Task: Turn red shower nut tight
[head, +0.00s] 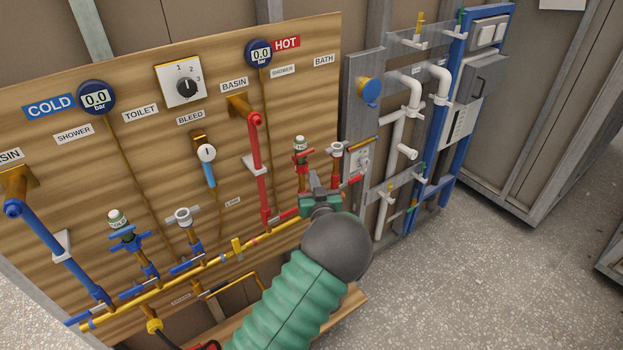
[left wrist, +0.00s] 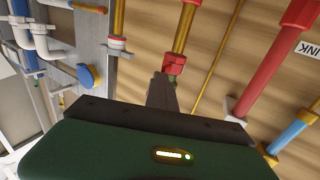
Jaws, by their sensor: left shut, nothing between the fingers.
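The red shower nut (left wrist: 174,64) sits around a brass pipe in the left wrist view, just beyond my fingertips. In the head view the red shower valve (head: 301,157) stands on the wooden panel under the hot SHOWER label, and my gripper partly hides its lower part. My left gripper (head: 314,182) is shut and empty, right below this valve. In the left wrist view its closed fingers (left wrist: 162,88) point at the nut; I cannot tell whether they touch it. My right gripper is not in view.
A second valve with a white cap (head: 336,150) stands close to the right. A red pipe (head: 258,165) runs down at the left, and a brass pipe (head: 205,265) crosses below. A grey post with a switch box (head: 362,160) stands further right. Open floor (head: 450,270) lies at the right.

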